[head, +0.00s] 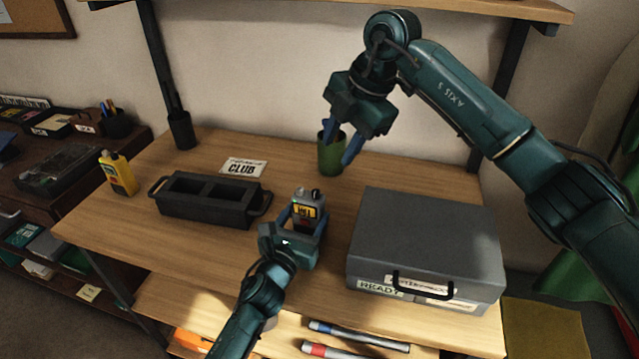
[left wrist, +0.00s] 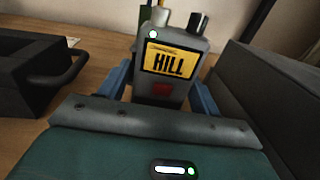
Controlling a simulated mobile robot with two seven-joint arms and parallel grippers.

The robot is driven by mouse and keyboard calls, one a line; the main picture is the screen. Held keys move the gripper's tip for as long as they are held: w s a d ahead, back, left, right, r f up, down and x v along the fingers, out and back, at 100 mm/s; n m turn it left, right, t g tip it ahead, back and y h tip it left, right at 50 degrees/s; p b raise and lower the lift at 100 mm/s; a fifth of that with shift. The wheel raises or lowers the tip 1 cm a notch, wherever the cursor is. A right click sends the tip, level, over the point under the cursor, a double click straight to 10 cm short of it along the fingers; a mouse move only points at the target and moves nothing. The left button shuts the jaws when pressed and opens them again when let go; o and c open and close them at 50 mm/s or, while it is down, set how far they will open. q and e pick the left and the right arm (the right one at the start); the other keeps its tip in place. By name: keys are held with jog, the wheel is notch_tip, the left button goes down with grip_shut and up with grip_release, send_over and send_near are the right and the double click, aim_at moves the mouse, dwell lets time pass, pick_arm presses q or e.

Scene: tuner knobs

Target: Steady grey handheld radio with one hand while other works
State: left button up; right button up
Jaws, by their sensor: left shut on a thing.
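The grey handheld radio (head: 309,209) stands upright on the table between the black tray and the grey case. It has a yellow label and two knobs on top. In the left wrist view the radio (left wrist: 165,67) shows "HILL" on its label, with a red patch below. My left gripper (head: 306,220) is shut on the radio, its blue fingers on either side of the body. My right gripper (head: 338,147) is raised above the back of the table, fingers apart and pointing down, in front of the green cup.
A black two-compartment tray (head: 207,212) lies left of the radio, and a large grey case (head: 425,240) stands close on the right. A green cup (head: 331,158) is behind. A yellow radio (head: 118,174) stands at the left edge. A "CLUB" card (head: 243,167) lies at the back.

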aim_at(316, 191)
jog(key=a+f+m, duration=0.1)
jog(key=f+m, duration=0.2)
jog(key=w+a+f+m, duration=0.1)
jog(key=f+m, duration=0.2)
jog(key=f, duration=0.1)
jog(key=a+f+m+y, duration=0.1)
jog(key=f+m, duration=0.2)
jog(key=shift+w+a+f+g, duration=0.2)
jog(key=shift+a+g, duration=0.1)
jog(key=shift+g, duration=0.1)
jog(key=shift+c, duration=0.5)
grip_shut()
